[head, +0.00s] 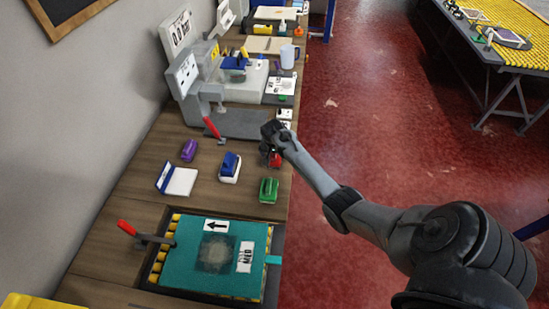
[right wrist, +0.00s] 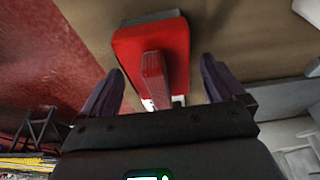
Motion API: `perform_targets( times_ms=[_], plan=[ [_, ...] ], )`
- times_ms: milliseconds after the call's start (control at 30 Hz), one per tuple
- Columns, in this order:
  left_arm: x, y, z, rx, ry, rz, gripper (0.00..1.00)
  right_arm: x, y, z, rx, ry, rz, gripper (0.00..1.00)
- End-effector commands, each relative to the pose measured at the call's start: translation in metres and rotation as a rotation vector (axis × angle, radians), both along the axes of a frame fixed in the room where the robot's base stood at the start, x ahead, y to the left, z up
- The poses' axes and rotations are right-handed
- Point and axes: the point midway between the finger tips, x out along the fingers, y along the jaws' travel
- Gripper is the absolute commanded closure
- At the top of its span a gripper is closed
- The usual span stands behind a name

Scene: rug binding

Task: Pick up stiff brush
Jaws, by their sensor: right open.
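A red brush-like tool (right wrist: 170,50) with a raised red handle and a dark edge lies on the wooden bench. In the right wrist view it sits between the spread fingers of my right gripper (right wrist: 162,70). In the head view the right gripper (head: 271,150) is over the bench's right edge and hides most of the red tool. A green brush-like tool (head: 268,190) and a blue-and-white one (head: 230,167) lie nearby. No label tells which one is the stiff brush. My left gripper is not in view.
A purple item (head: 189,150) and a white-and-blue pad (head: 178,180) lie left. A grey machine (head: 188,80) stands behind. The red floor is open to the right.

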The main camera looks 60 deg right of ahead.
Motion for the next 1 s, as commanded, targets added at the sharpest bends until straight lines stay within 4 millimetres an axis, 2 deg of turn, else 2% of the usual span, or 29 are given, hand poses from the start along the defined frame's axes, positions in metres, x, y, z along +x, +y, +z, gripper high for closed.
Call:
perform_targets(
  times_ms=[33,67,400,767,1000],
  plan=[
    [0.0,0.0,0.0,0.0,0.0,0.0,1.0,0.0,0.0,0.0,0.0,0.0,0.0,0.09],
    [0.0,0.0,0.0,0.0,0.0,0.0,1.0,0.0,0.0,0.0,0.0,0.0,0.0,0.13],
    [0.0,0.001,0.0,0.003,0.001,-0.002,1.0,0.0,0.0,0.0,0.0,0.0,0.0,0.66],
    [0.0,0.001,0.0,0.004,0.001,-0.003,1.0,0.0,0.0,0.004,-0.001,-0.001,0.0,0.66],
    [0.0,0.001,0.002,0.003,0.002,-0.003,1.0,0.001,0.0,0.025,-0.001,-0.003,0.001,0.66]
  ],
)
